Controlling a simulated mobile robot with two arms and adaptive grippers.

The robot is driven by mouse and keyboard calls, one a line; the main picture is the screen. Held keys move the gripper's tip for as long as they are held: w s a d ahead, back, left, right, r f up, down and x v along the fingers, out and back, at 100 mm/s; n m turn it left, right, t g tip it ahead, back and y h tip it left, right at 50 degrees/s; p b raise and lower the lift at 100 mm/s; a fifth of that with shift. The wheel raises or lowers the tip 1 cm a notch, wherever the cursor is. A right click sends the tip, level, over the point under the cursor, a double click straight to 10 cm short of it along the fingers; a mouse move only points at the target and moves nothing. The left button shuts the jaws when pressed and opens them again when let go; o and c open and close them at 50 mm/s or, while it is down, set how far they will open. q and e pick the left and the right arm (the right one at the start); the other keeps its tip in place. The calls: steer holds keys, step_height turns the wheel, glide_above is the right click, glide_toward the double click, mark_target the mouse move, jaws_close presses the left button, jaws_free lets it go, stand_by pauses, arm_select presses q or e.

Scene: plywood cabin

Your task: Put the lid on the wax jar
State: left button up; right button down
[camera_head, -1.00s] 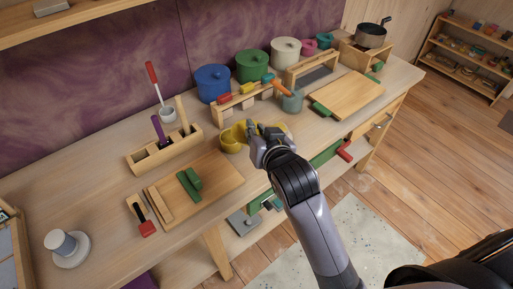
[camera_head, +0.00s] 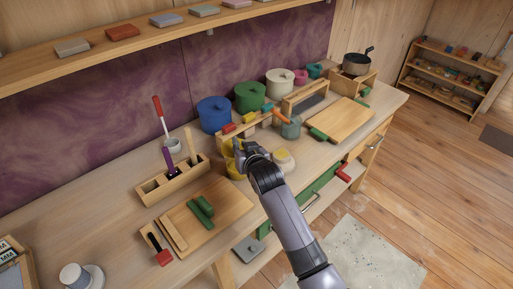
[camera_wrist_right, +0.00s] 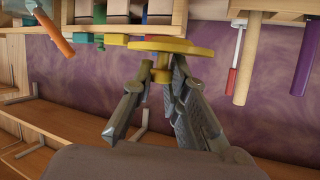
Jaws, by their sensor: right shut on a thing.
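A round yellow lid (camera_head: 235,171) is at the fingertips of my right gripper (camera_head: 241,151). The right wrist view shows the yellow lid (camera_wrist_right: 172,47) nearly edge-on, with the gripper (camera_wrist_right: 160,80) shut on its knob. The wax jar (camera_head: 284,161), yellow with a pale cream top, stands on the bench just right of the gripper, open and partly behind my arm. The lid is to the left of the jar and apart from it. I cannot tell if the lid clears the bench. My left gripper is out of view.
A wooden tool block (camera_head: 172,186) stands left of the lid, and a board with green pieces (camera_head: 232,201) lies in front. Behind are a tool rack, a blue pot (camera_head: 214,115) and a green pot (camera_head: 249,97).

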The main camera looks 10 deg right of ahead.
steer(key=shift+w+a+f, duration=0.1)
steer(key=shift+w+f, duration=0.15)
steer(key=shift+f, duration=0.05)
steer(key=shift+f+b, duration=0.7)
steer(key=shift+b, duration=0.05)
steer(key=shift+f+b, duration=1.1)
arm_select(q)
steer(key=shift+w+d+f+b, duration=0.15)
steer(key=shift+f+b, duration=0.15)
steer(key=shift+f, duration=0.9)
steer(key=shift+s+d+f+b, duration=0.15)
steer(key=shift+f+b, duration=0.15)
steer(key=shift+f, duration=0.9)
arm_select(e)
steer(key=shift+f, duration=0.6)
steer(key=shift+f, duration=0.1)
steer(key=shift+f, duration=0.15)
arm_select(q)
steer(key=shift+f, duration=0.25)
arm_select(e)
steer(key=shift+f, duration=0.7)
